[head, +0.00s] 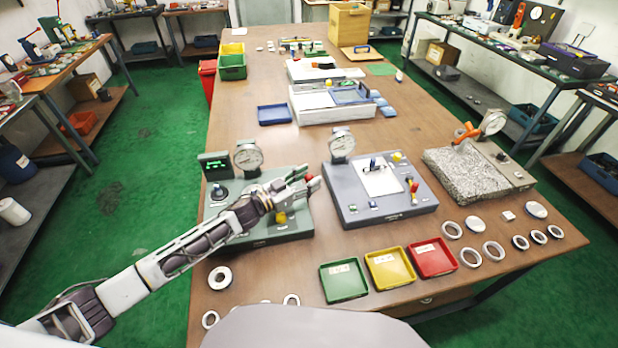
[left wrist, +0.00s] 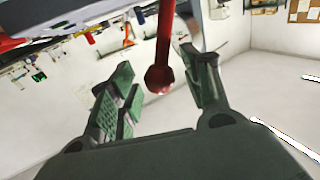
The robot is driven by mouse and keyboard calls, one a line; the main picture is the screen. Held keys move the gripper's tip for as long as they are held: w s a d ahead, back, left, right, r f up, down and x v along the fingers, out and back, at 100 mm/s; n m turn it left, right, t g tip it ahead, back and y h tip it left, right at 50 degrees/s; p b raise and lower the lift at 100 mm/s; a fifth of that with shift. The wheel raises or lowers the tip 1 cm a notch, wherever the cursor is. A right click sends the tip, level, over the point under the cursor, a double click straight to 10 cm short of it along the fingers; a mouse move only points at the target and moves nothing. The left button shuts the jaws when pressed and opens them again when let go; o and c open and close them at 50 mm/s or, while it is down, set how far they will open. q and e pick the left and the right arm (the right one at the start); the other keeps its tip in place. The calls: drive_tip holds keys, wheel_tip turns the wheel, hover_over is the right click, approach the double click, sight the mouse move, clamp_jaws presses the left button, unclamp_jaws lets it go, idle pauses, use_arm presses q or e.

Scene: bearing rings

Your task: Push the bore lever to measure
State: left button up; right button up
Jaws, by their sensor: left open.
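The green-grey gauge station (head: 262,238) stands at the left of the table with a round dial (head: 247,156) and a small green-lit display (head: 215,166). A red-knobbed lever (head: 313,184) shows at its right side; in the left wrist view, a red rod with a ball end (left wrist: 160,78) lies between my finger pads. My left gripper (head: 300,183) reaches across the station and is open around the lever, with a gap visible on both sides of the ball. The arm and hand hide part of the station. My right gripper is not in view.
A second grey gauge station (head: 380,212) stands just to the right. A granite block (head: 465,174) with a dial is farther right. Green (head: 343,280), yellow (head: 390,268) and red (head: 432,257) trays lie in front. Several metal rings lie near the front edge.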

use_arm(q)
drive_tip(key=shift+w+d, duration=0.25)
drive_tip(key=shift+c, duration=0.5)
clamp_jaws()
